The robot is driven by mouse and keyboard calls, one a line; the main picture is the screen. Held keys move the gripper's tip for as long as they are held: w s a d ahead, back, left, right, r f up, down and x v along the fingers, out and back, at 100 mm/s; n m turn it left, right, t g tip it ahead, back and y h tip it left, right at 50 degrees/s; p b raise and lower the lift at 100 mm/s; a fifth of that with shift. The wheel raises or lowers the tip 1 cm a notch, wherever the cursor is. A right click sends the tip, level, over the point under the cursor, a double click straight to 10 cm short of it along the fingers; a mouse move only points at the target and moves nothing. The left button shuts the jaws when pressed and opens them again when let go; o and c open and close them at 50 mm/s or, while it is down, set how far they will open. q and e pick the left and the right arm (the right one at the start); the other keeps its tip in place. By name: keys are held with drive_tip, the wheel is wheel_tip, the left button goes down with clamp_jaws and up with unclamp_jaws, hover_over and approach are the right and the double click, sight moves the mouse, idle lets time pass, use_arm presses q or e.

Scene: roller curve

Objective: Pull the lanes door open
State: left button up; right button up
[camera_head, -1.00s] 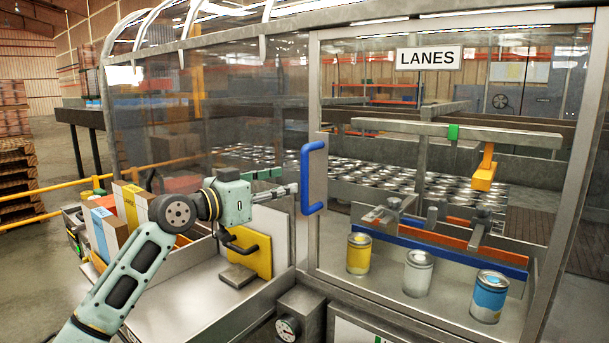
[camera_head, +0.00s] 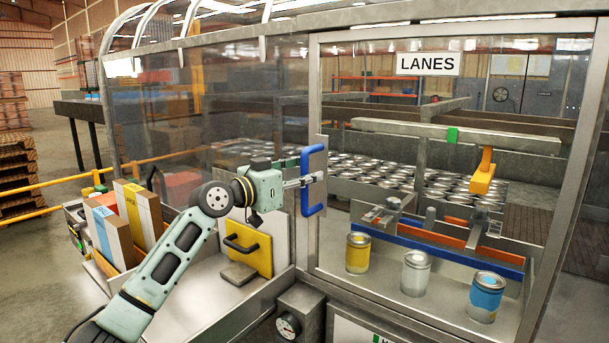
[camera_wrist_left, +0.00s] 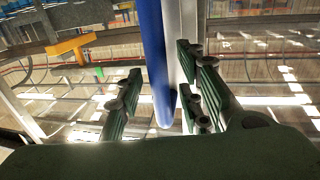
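The lanes door is a clear panel in a grey metal frame (camera_head: 314,95) with a LANES sign (camera_head: 428,63) at its top; it looks closed. Its blue vertical handle (camera_head: 306,195) is on the left edge. My left gripper (camera_head: 316,178) reaches the handle from the left in the head view, at about mid-height. In the left wrist view, the blue handle (camera_wrist_left: 153,55) stands between the spread fingers of my left gripper (camera_wrist_left: 157,98). The fingers are apart, with a gap on the left finger's side; contact on the other side is unclear. My right gripper is not in view.
Behind the door stand a yellow can (camera_head: 358,253), a white can (camera_head: 416,272) and a blue can (camera_head: 486,297). A yellow plate with a black handle (camera_head: 244,247) is below my left arm. Cartons (camera_head: 115,235) stand at the left.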

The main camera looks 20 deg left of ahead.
use_arm(q)
clamp_jaws()
idle(0.5)
